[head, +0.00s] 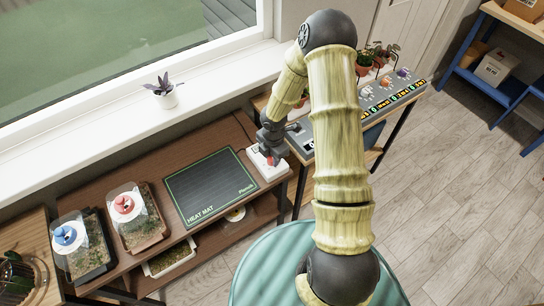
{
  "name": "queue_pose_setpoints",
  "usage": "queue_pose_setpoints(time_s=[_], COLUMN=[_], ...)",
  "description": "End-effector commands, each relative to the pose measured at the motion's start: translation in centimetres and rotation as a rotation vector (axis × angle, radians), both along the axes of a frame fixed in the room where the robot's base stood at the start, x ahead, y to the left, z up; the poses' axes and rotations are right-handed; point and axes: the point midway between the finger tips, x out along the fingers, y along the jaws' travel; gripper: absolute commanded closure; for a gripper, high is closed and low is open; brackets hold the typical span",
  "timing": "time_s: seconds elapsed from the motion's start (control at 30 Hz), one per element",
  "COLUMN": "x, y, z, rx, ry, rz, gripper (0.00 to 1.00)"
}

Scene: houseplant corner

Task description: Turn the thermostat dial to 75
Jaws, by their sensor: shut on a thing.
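The thermostat (276,173) is a small white box at the right end of the brown bench, next to the heat mat. Its dial, a small red part (271,161), shows only partly under the fingers. My gripper (268,152) points down onto it and is shut on the dial. The dial's scale and pointer are too small and too covered to read.
A black heat mat (211,186) lies flat left of the thermostat. Two clear-lidded trays (139,218) (84,246) stand further left. A potted purple plant (164,94) sits on the windowsill. A second bench with pots and labelled units (392,93) stands behind my arm.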

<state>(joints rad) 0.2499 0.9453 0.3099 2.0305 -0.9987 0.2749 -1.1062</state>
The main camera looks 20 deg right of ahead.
Motion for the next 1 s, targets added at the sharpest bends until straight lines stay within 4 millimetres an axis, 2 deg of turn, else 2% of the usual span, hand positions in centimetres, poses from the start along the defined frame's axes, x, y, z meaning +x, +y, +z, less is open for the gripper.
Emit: queue_pose_setpoints(time_s=[0.37,1.0], x=[0.04,0.08], y=[0.17,0.26], z=[-0.08,-0.06], rx=[0.001,0.003], ry=[-0.002,-0.003], rz=[-0.252,-0.860], gripper=[0.95,0.95])
